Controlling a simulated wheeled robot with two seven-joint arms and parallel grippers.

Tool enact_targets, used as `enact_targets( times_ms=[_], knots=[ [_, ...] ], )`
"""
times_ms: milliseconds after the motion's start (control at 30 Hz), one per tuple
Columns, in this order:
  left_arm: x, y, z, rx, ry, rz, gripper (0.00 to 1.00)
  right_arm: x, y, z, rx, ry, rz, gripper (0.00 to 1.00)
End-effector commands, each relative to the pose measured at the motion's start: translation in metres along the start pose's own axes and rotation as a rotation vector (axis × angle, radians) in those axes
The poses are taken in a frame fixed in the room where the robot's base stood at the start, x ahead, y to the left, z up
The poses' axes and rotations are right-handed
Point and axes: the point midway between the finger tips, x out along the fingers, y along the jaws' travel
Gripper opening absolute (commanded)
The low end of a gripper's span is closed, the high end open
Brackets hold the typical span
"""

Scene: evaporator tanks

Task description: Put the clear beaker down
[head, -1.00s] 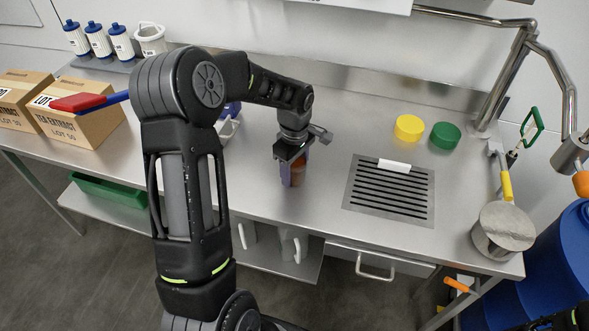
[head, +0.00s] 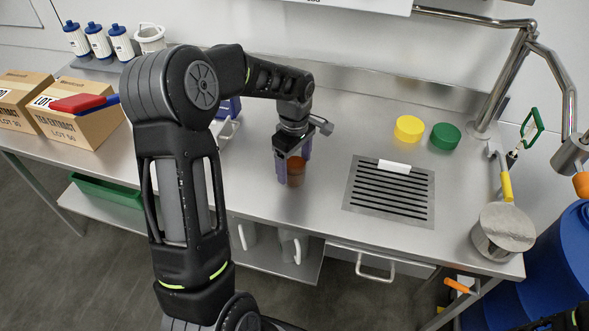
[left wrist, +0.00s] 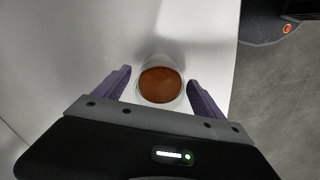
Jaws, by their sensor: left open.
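The clear beaker (head: 295,173) holds a brown-orange liquid and stands upright on the steel counter (head: 330,130), near its front edge. My left gripper (head: 294,164) is open, its two purple fingers on either side of the beaker. In the left wrist view the beaker (left wrist: 161,84) shows from above between the spread fingers (left wrist: 160,90), with a visible gap on each side. At the lower right corner of the head view only a dark part of my right arm shows; its fingers are not visible.
A slotted drain grate (head: 390,191) with a white block (head: 394,166) lies to the right. Yellow (head: 408,128) and green (head: 445,136) lids sit behind it. A steel pot (head: 502,231) stands at the right end. Cartons (head: 80,112) stand at left.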

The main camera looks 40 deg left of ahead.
Motion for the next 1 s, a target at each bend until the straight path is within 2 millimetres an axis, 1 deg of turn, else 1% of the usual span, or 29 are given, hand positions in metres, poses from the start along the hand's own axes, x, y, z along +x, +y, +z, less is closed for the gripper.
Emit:
enact_targets(
  times_ms=[33, 100, 300, 433, 600, 1000],
  knots=[
    [-0.011, 0.001, 0.000, -0.001, 0.001, 0.004, 0.80, 0.000, 0.000, 0.000, 0.000, 0.000, 0.000, 0.00],
    [-0.025, 0.001, 0.000, -0.001, 0.001, 0.005, 0.80, 0.000, 0.000, 0.000, 0.000, 0.000, 0.000, 0.00],
    [-0.066, 0.001, 0.000, -0.001, 0.000, 0.004, 0.80, 0.000, 0.000, 0.000, 0.000, 0.000, 0.000, 0.00],
    [-0.083, 0.001, 0.000, 0.000, 0.001, 0.003, 0.80, 0.000, 0.000, 0.000, 0.000, 0.000, 0.000, 0.00],
    [-0.090, 0.000, 0.000, 0.000, 0.000, 0.000, 0.80, 0.000, 0.000, 0.000, 0.000, 0.000, 0.000, 0.00],
    [-0.090, 0.000, 0.000, 0.000, -0.001, 0.000, 0.80, 0.000, 0.000, 0.000, 0.000, 0.000, 0.000, 0.00]
  ],
)
